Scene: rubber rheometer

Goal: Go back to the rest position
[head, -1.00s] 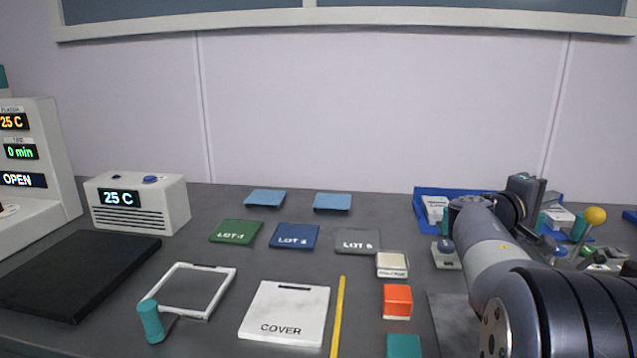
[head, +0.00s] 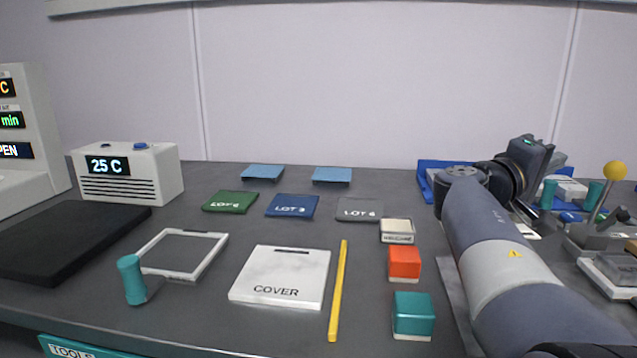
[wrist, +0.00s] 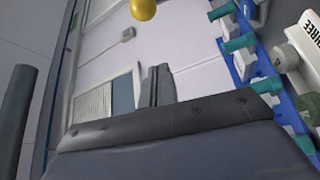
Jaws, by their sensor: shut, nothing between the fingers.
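My gripper shows in the wrist view as a dark body across the lower part, with a short dark finger block (wrist: 157,88) at its middle; the fingers are close together with nothing between them. In the head view my arm reaches in from the right, and its wrist end with the gripper (head: 537,160) is raised over the right side of the bench, near the blue tray (head: 427,178). The fingertips are hard to make out there.
A lever with a yellow ball (head: 615,170) stands at the right. Left of my arm lie an orange block (head: 404,262), a teal block (head: 413,314), a yellow stick (head: 338,290), a white COVER plate (head: 281,275) and a white frame (head: 148,250). The air above the bench's middle is free.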

